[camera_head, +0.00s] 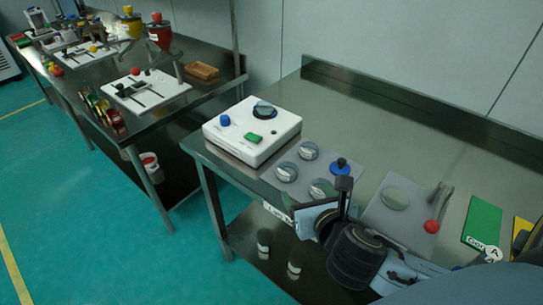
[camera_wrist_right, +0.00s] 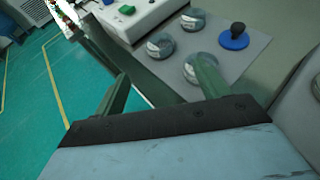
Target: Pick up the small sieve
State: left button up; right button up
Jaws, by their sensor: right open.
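Several round silver sieve-like pieces lie on a grey mat (camera_head: 324,164) near the table's left front: one at the back (camera_head: 308,151), one at the left (camera_head: 287,172) and one at the front (camera_head: 320,188). They look alike, so I cannot tell which is the small sieve. The right wrist view also shows the back piece (camera_wrist_right: 193,20), the left piece (camera_wrist_right: 160,45) and the front piece (camera_wrist_right: 200,68). My right gripper (camera_head: 322,204) is open and empty at the table's front edge; its fingers (camera_wrist_right: 163,88) are apart, one partly covering the front piece. My left gripper is out of view.
A blue disc with a black knob (camera_head: 340,168) shares the mat. A white machine (camera_head: 252,131) stands behind at left. To the right are a plate with a red-balled lever (camera_head: 432,226) and a green card (camera_head: 483,222). The table's back is clear.

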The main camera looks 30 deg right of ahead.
jog(key=shift+w, duration=0.45)
jog(key=shift+w+d+f, duration=0.1)
jog(key=shift+w+d, duration=0.05)
jog(key=shift+w, duration=0.2)
jog(key=b, duration=0.1)
send_near(284, 165)
jog(key=shift+s+d, duration=0.1)
jog(key=shift+d, duration=0.1)
jog(key=shift+w+f, duration=0.15)
jog(key=shift+w, duration=0.1)
jog(key=b+x, duration=0.1)
jog(key=x, duration=0.2)
jog(key=shift+a, duration=0.1)
jog(key=shift+b+x, duration=0.3)
jog(key=shift+x, duration=0.8)
jog(key=shift+w, duration=0.2)
jog(key=shift+c, duration=0.4)
jog(key=c, duration=0.9)
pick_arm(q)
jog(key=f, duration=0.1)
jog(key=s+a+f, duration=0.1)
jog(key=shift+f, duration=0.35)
pick_arm(e)
jog(key=shift+c, duration=0.4)
